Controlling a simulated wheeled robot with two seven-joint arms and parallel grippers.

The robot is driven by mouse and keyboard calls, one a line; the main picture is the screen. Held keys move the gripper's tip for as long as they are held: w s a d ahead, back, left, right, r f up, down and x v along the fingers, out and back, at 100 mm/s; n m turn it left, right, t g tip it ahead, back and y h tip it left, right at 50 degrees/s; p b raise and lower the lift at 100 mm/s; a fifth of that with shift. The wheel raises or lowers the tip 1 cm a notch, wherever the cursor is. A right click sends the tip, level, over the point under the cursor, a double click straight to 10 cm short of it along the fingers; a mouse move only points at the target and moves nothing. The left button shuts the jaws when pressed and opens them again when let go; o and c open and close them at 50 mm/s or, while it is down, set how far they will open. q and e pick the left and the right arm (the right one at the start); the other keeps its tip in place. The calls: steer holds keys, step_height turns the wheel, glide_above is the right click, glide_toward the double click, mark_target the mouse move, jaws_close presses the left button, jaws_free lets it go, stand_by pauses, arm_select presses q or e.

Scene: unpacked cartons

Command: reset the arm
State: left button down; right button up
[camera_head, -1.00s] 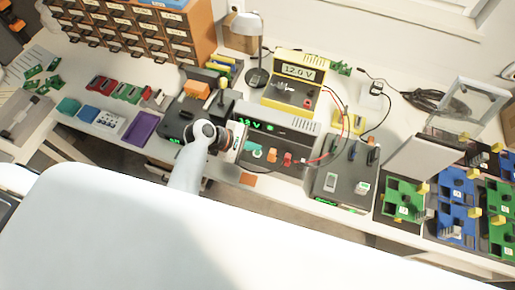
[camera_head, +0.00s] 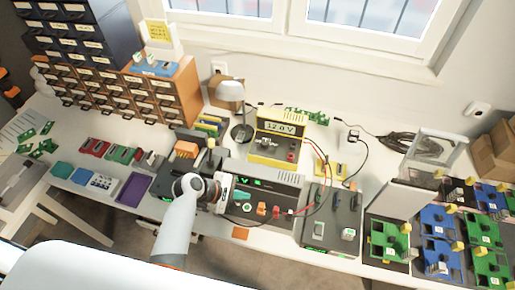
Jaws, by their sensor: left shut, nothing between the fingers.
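My left arm (camera_head: 178,228) reaches up from the bottom left toward the workbench. My left gripper (camera_head: 226,192) is at its end, beside the front panel of a grey device with a green display (camera_head: 252,181). The gripper is small and seen from behind. Its fingers look closed, with nothing visible held. I cannot tell whether it touches the device. My right gripper is not in view.
A yellow meter (camera_head: 277,138) stands behind the device. A dark box with leads (camera_head: 330,215) is to its right. Circuit boards (camera_head: 388,238) fill the right side. Drawer cabinets (camera_head: 150,95) stand at the back left. A purple tray (camera_head: 134,189) lies left of the arm.

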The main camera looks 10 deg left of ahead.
arm_select(q)
steer(key=s+a+r+m+g+y, duration=0.1)
steer(key=s+a+r+m+y, duration=0.25)
steer(key=s+r+m, duration=0.45)
steer(key=s+a+r+m+g+y, duration=0.1)
steer(key=s+a+r+m+y, duration=0.25)
steer(key=s+m, duration=0.7)
step_height(320, 180, down, 32)
steer(key=s+r+g+b, duration=0.1)
steer(key=s+b, duration=0.1)
steer(key=b, duration=0.3)
steer(key=s+a+f+b, duration=0.1)
steer(key=s+f+b, duration=0.1)
steer(key=s+f, duration=0.6)
steer(key=s+a+f+g+b, duration=0.1)
steer(key=s+f+b, duration=0.1)
steer(key=s+f, duration=0.6)
step_height(320, 180, down, 6)
steer(key=shift+s+r+y+b, duration=0.2)
steer(key=shift+y+b, duration=0.1)
steer(key=shift+b, duration=0.1)
